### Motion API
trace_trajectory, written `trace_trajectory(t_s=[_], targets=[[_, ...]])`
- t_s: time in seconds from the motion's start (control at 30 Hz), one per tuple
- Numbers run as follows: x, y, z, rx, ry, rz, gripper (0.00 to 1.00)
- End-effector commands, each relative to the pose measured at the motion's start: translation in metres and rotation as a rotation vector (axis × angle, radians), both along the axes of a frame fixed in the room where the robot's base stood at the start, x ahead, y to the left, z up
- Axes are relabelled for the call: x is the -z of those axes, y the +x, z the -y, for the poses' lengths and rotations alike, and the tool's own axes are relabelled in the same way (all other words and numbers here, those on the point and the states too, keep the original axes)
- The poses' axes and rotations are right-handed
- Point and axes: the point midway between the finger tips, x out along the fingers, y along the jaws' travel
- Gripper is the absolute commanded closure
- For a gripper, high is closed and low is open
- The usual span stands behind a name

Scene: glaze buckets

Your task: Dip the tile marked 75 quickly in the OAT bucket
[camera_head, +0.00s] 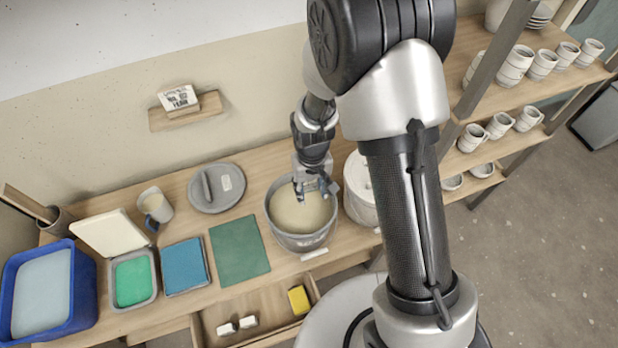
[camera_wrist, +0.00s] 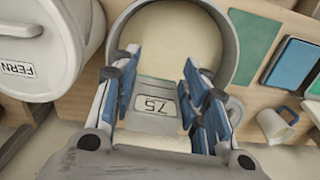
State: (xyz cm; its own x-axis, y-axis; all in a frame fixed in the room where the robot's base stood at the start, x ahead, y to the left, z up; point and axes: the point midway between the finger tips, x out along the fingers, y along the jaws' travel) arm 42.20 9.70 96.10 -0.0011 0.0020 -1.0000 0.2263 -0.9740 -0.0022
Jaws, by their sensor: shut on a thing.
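The tile marked 75 (camera_wrist: 152,104) is grey with a white number plate, and it sits between the blue-padded fingers of my gripper (camera_wrist: 160,68) in the wrist view. In the head view my gripper (camera_head: 315,187) is shut on it over an open grey bucket (camera_head: 302,241) of cream glaze. The same bucket shows in the wrist view (camera_wrist: 232,50), beyond the tile. I cannot read a name on this bucket. I cannot tell whether the tile's lower end touches the glaze. A lidded bucket marked FERN (camera_wrist: 55,50) stands beside it.
A grey lid (camera_head: 230,195) lies left of the open bucket, near a jug (camera_head: 155,205). An open drawer (camera_head: 262,325) juts out in front. Shelves of mugs stand right.

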Motion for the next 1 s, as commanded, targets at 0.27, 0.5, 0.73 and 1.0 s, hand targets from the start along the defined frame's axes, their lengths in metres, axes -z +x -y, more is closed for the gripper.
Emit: trace_trajectory(t_s=[0.27, 0.5, 0.73, 1.0], targets=[[0.006, -0.010, -0.021, -0.053, 0.000, 0.001, 0.87], [0.025, -0.010, -0.021, -0.052, 0.000, 0.000, 0.87], [0.047, -0.010, -0.021, -0.052, 0.001, 0.002, 0.87], [0.048, -0.010, -0.020, -0.052, 0.000, 0.001, 0.87]])
